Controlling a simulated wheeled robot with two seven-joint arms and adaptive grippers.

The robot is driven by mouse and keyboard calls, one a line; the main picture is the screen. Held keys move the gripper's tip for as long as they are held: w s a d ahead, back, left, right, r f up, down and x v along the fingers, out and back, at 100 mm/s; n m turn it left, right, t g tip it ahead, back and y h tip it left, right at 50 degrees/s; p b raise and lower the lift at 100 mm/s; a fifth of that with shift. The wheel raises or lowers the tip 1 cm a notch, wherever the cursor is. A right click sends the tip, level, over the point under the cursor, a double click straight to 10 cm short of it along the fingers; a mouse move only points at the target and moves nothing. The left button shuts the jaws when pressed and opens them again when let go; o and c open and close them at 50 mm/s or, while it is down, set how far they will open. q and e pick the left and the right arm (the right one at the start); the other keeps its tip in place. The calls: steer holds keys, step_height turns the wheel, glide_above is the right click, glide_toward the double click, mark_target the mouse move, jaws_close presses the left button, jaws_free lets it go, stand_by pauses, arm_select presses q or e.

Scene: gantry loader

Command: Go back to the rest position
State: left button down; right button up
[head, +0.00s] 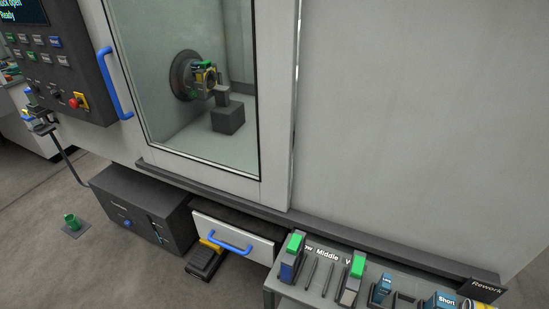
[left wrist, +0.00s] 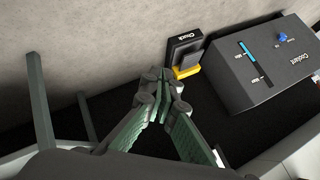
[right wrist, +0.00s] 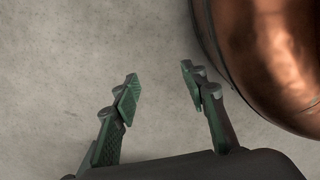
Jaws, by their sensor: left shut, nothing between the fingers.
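My left gripper (left wrist: 160,82) is shut and empty in the left wrist view, with its fingertips together above the dark floor strip near the chuck pedal. My right gripper (right wrist: 161,82) is open and empty in the right wrist view, over bare grey floor. A rounded copper-coloured thing (right wrist: 268,60) lies to the right of its fingers. Neither gripper shows in the head view.
The machine's glass door (head: 195,85) is shut, with a chuck behind it. A drawer (head: 233,240) with a blue handle stands out below. The coolant box (left wrist: 262,65) and chuck pedal (left wrist: 184,50) sit low. A tool table (head: 330,294) is at lower right.

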arm_select(q)
steer(key=s+d+f+n+g, duration=0.1)
steer(key=s+f+n+g, duration=0.3)
steer(key=s, duration=0.7)
steer(key=s+d+f+n+g, duration=0.15)
steer(key=s+f, duration=0.45)
steer(key=s, duration=0.6)
steer(key=s+d+f+n+g, duration=0.1)
steer(key=s+f+n+g, duration=0.15)
steer(key=s+f, duration=0.6)
steer(key=s+r+p, duration=0.4)
steer(key=s+p, duration=0.3)
steer(key=s+r+g+p, duration=0.1)
steer(key=s+r+p, duration=0.3)
steer(key=s+p, duration=0.4)
steer(key=shift+s+r+h, duration=0.25)
steer(key=shift+r+h, duration=0.05)
steer(key=shift+r, duration=0.1)
arm_select(e)
steer(key=s+d+r, duration=0.1)
steer(key=s+r, duration=0.5)
steer(key=s, duration=0.2)
steer(key=shift+d+r+n+t, duration=0.15)
steer(key=shift+r+n+t, duration=0.15)
steer(key=shift+t, duration=0.1)
